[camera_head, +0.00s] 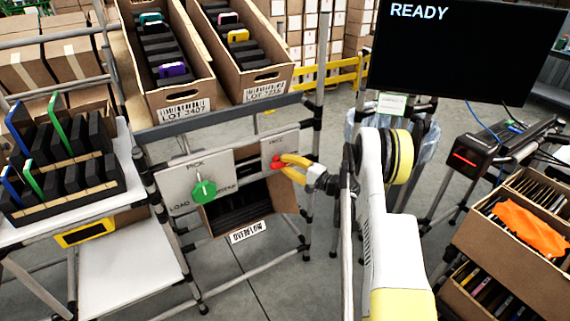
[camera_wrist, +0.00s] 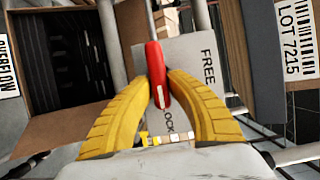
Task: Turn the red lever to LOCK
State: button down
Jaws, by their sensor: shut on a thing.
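The red lever (camera_head: 277,162) is on a pale panel (camera_head: 262,148) on the right side of the rack front. In the wrist view the red lever (camera_wrist: 155,62) lies between the two yellow fingers of my gripper (camera_wrist: 160,86). The fingers are closed on it, and its white-marked end points towards a partly covered word ending in "OCK". The word FREE is printed to the right of the lever in that view. In the head view my gripper (camera_head: 282,164) reaches the lever from the right, and its fingertips partly cover it.
A green knob (camera_head: 204,190) sits on a panel marked PICK and LOAD to the left. Tilted cartons (camera_head: 192,105) rest above the rack bar (camera_head: 220,121). A screen (camera_head: 465,60) reads READY. A box with orange cloth (camera_head: 530,220) stands at the right.

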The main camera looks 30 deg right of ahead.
jog(key=c, duration=1.3)
grip_release()
jog(key=v, duration=1.2)
